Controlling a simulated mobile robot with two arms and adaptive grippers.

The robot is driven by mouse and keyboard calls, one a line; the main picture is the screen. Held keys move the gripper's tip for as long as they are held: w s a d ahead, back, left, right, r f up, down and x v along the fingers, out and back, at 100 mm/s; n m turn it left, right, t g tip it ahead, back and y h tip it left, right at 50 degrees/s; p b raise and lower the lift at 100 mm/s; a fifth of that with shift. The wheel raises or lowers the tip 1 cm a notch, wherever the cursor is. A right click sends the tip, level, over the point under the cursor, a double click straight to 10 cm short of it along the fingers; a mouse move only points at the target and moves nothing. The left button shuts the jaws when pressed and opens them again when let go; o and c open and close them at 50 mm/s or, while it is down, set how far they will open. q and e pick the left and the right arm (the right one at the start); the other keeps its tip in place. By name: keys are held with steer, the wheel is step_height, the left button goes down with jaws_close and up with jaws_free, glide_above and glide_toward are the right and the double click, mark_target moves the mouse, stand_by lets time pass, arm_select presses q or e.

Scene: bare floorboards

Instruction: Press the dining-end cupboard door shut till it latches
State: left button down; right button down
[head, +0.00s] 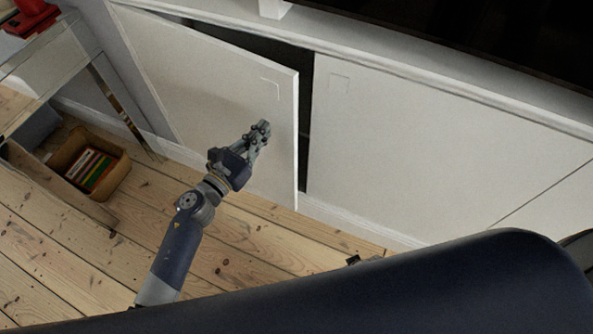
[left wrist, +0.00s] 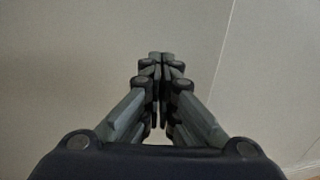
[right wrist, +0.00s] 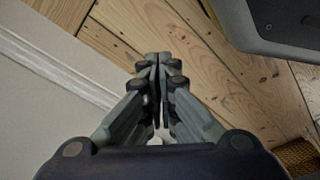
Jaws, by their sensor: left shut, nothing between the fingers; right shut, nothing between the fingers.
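The cupboard door (head: 205,85) is a white panel standing ajar. A dark gap (head: 307,120) shows along its right edge and top, between it and the cupboard front. My left gripper (head: 265,126) is shut and empty, in front of the door near its right edge. In the left wrist view the shut fingertips (left wrist: 160,58) point at the pale door surface (left wrist: 80,60); I cannot tell whether they touch it. My right gripper, seen in the right wrist view (right wrist: 158,58), is shut and empty over floorboards and a white skirting.
A closed white door (head: 410,140) adjoins on the right. A side table (head: 40,70) with a red object (head: 32,18) stands at the left. A basket with books (head: 95,168) sits below on the floorboards (head: 240,255). A dark screen-like panel (head: 480,35) is at the top right.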

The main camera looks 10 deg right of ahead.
mark_target(271, 123)
arm_select(q)
steer(key=shift+w+d, duration=0.2)
steer(key=shift+d, duration=0.05)
steer(key=shift+w+d, duration=0.35)
steer(key=shift+w, duration=0.05)
arm_select(e)
steer(key=shift+w+a+r, duration=0.15)
steer(key=shift+w+r, duration=0.25)
steer(key=shift+r, duration=0.2)
arm_select(q)
steer(key=shift+w+d+b, duration=0.15)
steer(key=shift+b, duration=0.15)
arm_select(e)
steer(key=shift+s, duration=0.1)
arm_select(q)
steer(key=shift+w+d, duration=0.2)
arm_select(e)
steer(key=shift+r, duration=0.3)
arm_select(q)
steer(key=shift+d, duration=0.1)
arm_select(e)
steer(key=shift+r, duration=0.1)
